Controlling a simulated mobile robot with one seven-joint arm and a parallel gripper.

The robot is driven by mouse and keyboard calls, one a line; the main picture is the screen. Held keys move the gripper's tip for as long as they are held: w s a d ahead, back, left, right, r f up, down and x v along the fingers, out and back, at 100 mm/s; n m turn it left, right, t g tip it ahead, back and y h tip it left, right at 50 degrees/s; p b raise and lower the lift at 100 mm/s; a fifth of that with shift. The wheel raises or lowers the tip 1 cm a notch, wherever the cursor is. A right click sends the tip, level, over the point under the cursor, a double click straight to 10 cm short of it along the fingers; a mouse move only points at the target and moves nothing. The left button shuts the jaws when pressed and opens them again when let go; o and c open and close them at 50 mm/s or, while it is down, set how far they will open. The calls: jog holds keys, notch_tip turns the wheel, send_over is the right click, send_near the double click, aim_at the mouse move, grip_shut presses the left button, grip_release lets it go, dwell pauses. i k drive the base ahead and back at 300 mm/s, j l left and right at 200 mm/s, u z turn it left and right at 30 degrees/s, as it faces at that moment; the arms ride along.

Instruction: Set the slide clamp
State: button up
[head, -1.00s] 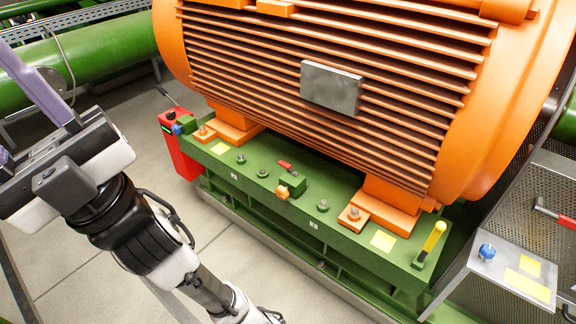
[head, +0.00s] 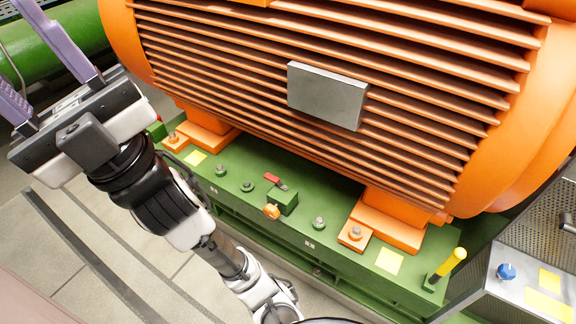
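On the green base rail (head: 330,255) under the orange motor sits a small green block (head: 284,200) with a red lever (head: 274,179) on top and an orange knob (head: 271,211) on its front. A yellow handle (head: 448,265) stands tilted at the rail's right end. No label shows which of these is the slide clamp. My gripper (head: 22,50) is at the upper left, well away from the rail's fittings. Its two purple fingers are spread apart, with nothing seen between them; their ends run to the picture's edge.
The ribbed orange motor (head: 220,60) with a grey plate (head: 327,95) overhangs the rail. Several bolts and yellow labels sit on the rail. A grey metal box (head: 505,290) with a blue knob (head: 506,271) stands at the right. Bare floor (head: 85,235) lies in front, left.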

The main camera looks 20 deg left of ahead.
aim_at(269, 178)
jog(key=j+z, duration=0.2)
jog(key=j, duration=0.3)
jog(key=j+z, duration=0.25)
jog(key=j, duration=0.25)
jog(key=j+z, duration=0.2)
jog(key=j, duration=0.3)
jog(key=j+z, duration=0.2)
jog(key=j, duration=0.25)
jog(key=k+j+z, duration=0.25)
jog(key=j, duration=0.25)
jog(key=j+z, duration=0.2)
jog(key=j, duration=0.25)
jog(key=k+j, duration=0.15)
jog(key=j, duration=0.2)
jog(key=k+j+z, duration=0.15)
jog(key=j, duration=0.25)
jog(key=k+j, duration=0.15)
jog(key=j, duration=0.2)
jog(key=i+j+z, duration=0.1)
